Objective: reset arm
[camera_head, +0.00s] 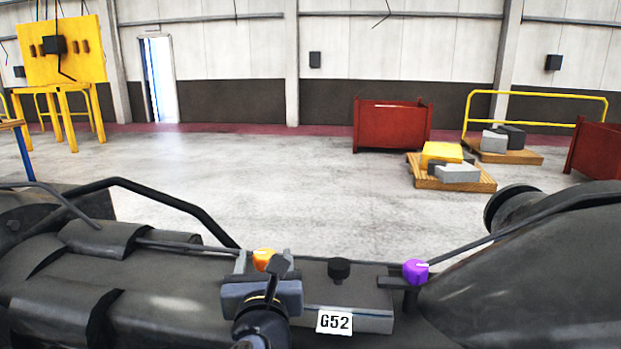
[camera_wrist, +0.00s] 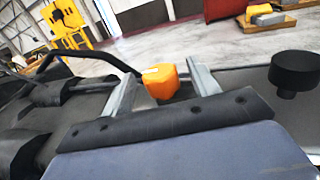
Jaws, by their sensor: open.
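My gripper (camera_head: 263,260) is open at the lower middle of the head view, over a dark machine ledge. Its two grey fingers also show in the wrist view (camera_wrist: 162,73), spread apart. An orange knob (camera_head: 264,259) appears between the fingers in both views, and in the wrist view (camera_wrist: 160,82) a gap shows beside it. I cannot tell whether a finger touches it. A black knob (camera_head: 339,269) and a purple knob (camera_head: 415,271) stand to the right. A white label reading G52 (camera_head: 334,321) is on the ledge front.
A black bent bar (camera_head: 165,200) rises at left. A dark rounded housing (camera_head: 550,260) bulges at right. Beyond are a red bin (camera_head: 390,125), a wooden pallet (camera_head: 470,182) with blocks, a yellow rail (camera_head: 535,94) and a yellow stand (camera_head: 65,60). The floor between is open.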

